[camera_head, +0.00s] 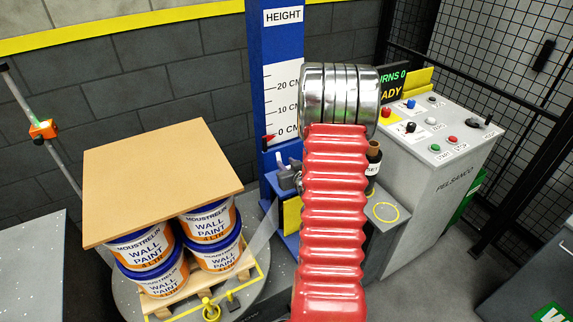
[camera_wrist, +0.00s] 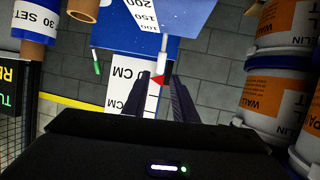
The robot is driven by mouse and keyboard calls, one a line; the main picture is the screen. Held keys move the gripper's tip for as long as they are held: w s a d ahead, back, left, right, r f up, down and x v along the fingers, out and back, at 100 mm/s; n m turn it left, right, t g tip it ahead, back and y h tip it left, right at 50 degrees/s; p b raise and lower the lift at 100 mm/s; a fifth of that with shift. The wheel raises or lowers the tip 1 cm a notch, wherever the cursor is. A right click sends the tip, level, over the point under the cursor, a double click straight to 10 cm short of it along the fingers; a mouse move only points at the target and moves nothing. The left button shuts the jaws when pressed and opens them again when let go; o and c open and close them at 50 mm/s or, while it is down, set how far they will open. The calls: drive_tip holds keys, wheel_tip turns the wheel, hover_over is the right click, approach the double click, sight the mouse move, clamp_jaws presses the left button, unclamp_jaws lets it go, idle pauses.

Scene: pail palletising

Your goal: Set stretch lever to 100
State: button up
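A white strip numbered 200, 150 and 100 (camera_wrist: 143,14) sits on a blue panel (camera_wrist: 190,14) at the top of the wrist view. In the head view my red arm hides my gripper and part of the wrapping machine.
Pails of wall paint (camera_head: 215,252) stand on a pallet under a brown board (camera_head: 160,172) at left; pails also fill the wrist view's right side. The blue column (camera_head: 259,60) stands behind my arm. A grey control box (camera_head: 440,150) with buttons is at right, beside a mesh fence.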

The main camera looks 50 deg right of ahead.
drive_tip(key=shift+h, duration=0.5)
drive_tip(key=s+d, duration=0.4)
drive_tip(key=shift+s+d+r, duration=0.1)
drive_tip(key=shift+d+r, duration=0.1)
drive_tip(key=shift+d, duration=0.15)
drive_tip(key=c, duration=0.6)
drive_tip(key=shift+s+d+r+n+y, duration=0.3)
drive_tip(key=shift+s+d+r+n, duration=0.1)
drive_tip(key=shift+s+d+n, duration=0.45)
clamp_jaws()
drive_tip(key=s+a+r+n+t+y, duration=0.1)
drive_tip(key=a+n+y, duration=0.5)
drive_tip(key=n, duration=1.4)
drive_tip(key=shift+s+t+y, duration=0.3)
drive_tip(key=shift+s+y, duration=0.2)
drive_tip(key=shift+r, duration=0.1)
